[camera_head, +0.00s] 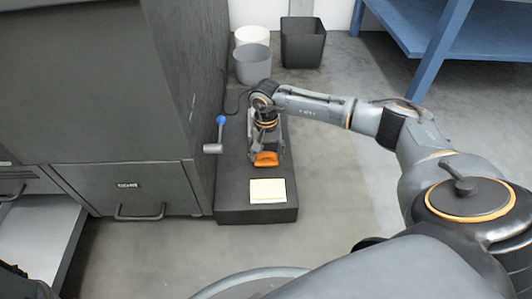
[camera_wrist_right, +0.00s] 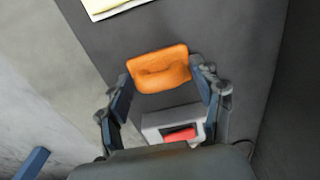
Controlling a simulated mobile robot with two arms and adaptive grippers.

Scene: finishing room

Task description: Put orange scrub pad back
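The orange scrub pad (camera_head: 266,159) is at the low dark platform (camera_head: 228,185), just below my right gripper (camera_head: 266,150). In the right wrist view the pad (camera_wrist_right: 160,68) lies between the two fingertips of the right gripper (camera_wrist_right: 160,76). One finger is at each short end, touching or almost touching it. I cannot tell whether the fingers press on the pad or whether it rests on the platform. A grey block with a red part (camera_wrist_right: 180,132) is close beside the pad, under the gripper. My left gripper cannot be made out.
A pale yellow sheet or pad (camera_head: 268,191) lies on the platform's near end. A blue-knobbed lever (camera_head: 221,120) stands by the dark cabinet (camera_head: 125,190). Bins (camera_head: 303,42) stand behind. A blue table (camera_head: 440,40) is at the back right. Floor right of the platform is clear.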

